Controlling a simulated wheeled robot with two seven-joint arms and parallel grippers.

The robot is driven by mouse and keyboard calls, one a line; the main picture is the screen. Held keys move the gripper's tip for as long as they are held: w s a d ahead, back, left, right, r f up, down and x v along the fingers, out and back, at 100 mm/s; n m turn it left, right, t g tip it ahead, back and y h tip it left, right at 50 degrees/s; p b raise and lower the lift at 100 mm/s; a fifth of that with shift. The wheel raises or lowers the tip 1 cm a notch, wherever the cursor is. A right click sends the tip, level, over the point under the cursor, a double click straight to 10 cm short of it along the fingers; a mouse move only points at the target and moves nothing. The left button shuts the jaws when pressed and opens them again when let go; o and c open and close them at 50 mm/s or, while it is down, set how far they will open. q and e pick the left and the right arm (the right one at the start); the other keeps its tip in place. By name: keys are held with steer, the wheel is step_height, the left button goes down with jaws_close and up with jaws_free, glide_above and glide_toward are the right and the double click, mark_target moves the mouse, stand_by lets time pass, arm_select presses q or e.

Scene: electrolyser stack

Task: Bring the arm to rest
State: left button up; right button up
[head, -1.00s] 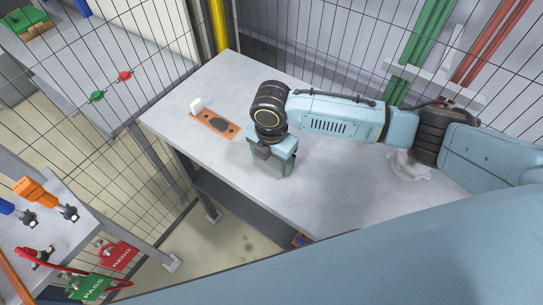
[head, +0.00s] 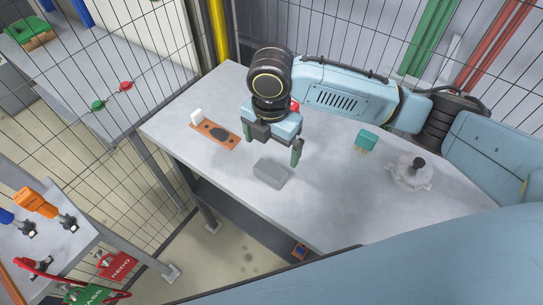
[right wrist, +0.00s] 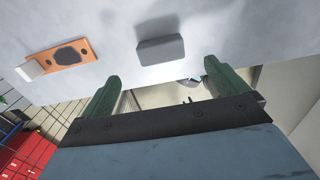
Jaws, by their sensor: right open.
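My right gripper (head: 272,150) is open and empty in the head view, raised above the table (head: 330,200). A plain grey block (head: 270,173) lies on the table just below and in front of its fingers, apart from them. In the right wrist view, the two green fingers stand wide apart with nothing between them (right wrist: 163,75), and the grey block (right wrist: 160,50) lies beyond the fingertips. My right arm reaches in from the right. My left gripper is not in view.
An orange plate (head: 228,143) with a dark oval and a white upright piece (head: 197,116) lies left of the gripper. A teal block (head: 367,139) and a grey metal part with a black knob (head: 410,175) stand to the right. Wire mesh fencing (head: 330,40) borders the table.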

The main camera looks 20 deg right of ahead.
step_height(320, 180, up, 2)
steer(key=shift+r, duration=0.15)
stand_by(0.5)
